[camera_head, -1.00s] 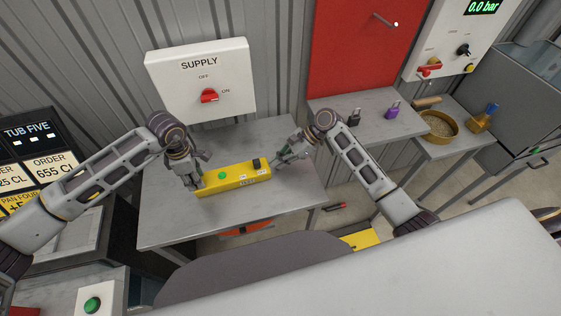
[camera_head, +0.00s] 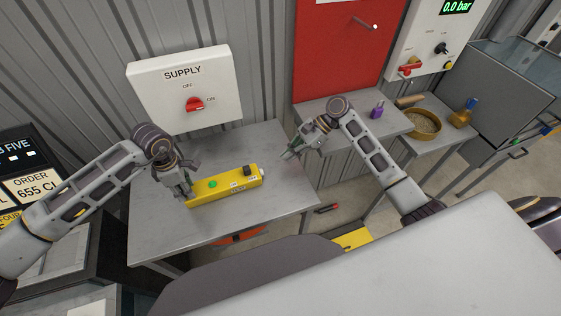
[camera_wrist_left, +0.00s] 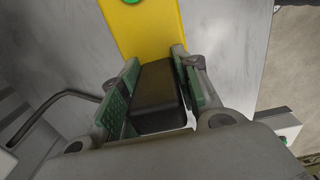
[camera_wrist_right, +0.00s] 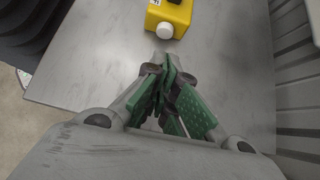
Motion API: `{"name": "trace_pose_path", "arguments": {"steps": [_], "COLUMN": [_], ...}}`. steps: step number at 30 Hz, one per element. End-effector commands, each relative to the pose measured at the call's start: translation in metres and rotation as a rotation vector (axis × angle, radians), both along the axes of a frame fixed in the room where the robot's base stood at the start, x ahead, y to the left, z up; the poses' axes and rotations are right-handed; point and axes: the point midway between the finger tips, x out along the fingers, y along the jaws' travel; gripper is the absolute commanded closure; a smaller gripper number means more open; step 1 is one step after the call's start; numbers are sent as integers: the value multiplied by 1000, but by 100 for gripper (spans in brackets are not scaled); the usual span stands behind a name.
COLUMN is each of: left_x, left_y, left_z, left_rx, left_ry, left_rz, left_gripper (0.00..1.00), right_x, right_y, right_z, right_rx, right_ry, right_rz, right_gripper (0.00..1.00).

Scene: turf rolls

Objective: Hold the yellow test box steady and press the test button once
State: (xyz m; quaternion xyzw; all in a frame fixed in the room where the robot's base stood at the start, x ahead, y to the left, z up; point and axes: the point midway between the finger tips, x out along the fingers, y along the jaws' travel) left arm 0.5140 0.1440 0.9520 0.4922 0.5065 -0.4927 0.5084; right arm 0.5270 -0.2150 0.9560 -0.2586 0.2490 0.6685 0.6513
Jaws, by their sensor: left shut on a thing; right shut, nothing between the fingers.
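The yellow test box (camera_head: 221,186) lies on the grey metal table. A green round disc (camera_head: 213,184) and a black block (camera_head: 247,170) are on its top; I cannot tell whether the disc is lamp or button. A white round knob (camera_wrist_right: 165,30) sticks out of its right end in the right wrist view. My left gripper (camera_head: 183,192) is shut on the black grip (camera_wrist_left: 155,95) at the box's left end. My right gripper (camera_head: 287,156) is shut and empty, apart from the box's right end. Its fingertips (camera_wrist_right: 165,72) point towards the knob.
A white supply panel (camera_head: 157,98) with a red switch (camera_head: 194,105) stands behind the table (camera_head: 160,235). A side shelf (camera_head: 350,118) holds a purple padlock-like object (camera_head: 377,110). A round sieve (camera_head: 424,123) stands further right. The table around the box is clear.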

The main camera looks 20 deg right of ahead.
Motion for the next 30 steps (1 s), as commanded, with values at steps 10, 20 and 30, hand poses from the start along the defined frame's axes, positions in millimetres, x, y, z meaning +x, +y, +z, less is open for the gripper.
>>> {"name": "trace_pose_path", "arguments": {"steps": [10, 20, 30], "left_x": [-3, -2, -2], "left_y": [1, 2, 2], "left_z": [-5, -5, -5], "left_rx": [4, 6, 7], "left_ry": [8, 8, 7], "left_rz": [-1, 0, 0], "left_gripper": [100, 100, 100], "right_x": [1, 1, 1], "right_y": [-30, -34, -34], "right_z": [26, 30, 30], "right_rx": [-1, 0, -1], "right_ry": [0, 0, 0], "right_rz": [0, 0, 0], "right_gripper": [100, 100, 100]}}
